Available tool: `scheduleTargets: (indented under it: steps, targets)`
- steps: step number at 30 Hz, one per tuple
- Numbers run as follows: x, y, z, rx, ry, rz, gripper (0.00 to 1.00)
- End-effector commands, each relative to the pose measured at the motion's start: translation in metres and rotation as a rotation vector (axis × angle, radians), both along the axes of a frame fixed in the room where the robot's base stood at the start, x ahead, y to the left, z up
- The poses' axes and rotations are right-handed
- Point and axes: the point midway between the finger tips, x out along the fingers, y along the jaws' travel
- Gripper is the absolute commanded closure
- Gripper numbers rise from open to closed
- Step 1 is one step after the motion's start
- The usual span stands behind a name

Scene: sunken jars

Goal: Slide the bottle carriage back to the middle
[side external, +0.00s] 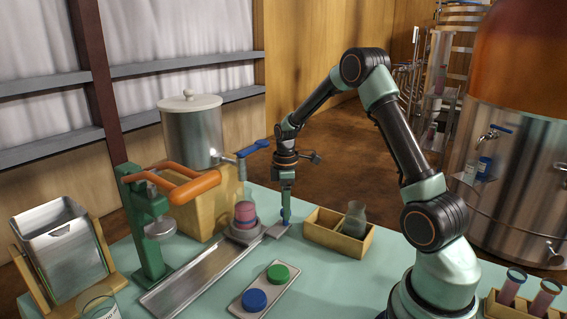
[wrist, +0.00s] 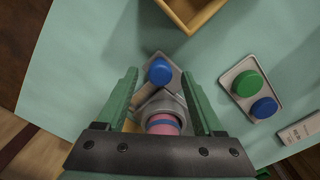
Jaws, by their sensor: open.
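The bottle carriage (side external: 247,237) is at the far right end of the long metal track (side external: 193,276). A pink and purple bottle (side external: 244,213) stands upright in it. The carriage has a flat arm on its right side with a blue knob (wrist: 159,71). My gripper (side external: 286,212) points straight down at the knob, which is partly hidden by the fingers in the side view. In the wrist view the fingers are open, with the knob between or just beyond their tips; contact cannot be told. The bottle (wrist: 162,124) also shows near the palm.
A press with an orange handle (side external: 194,187) stands over the track's left part. A grey plate with a green disc (side external: 278,272) and a blue disc (side external: 254,299) lies in front. A wooden box (side external: 326,233) with a glass stands to the right of the knob.

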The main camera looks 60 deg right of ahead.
Motion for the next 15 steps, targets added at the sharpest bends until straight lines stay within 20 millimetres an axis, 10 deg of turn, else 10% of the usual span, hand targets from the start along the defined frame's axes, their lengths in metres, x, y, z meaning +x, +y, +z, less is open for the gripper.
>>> scheduleTargets:
  steps: [11, 15]
  targets:
    - [0.0000, 0.0000, -0.0060, -0.001, -0.001, 0.000, 0.31]
    - [0.0000, 0.0000, -0.0059, 0.000, 0.000, 0.000, 0.81]
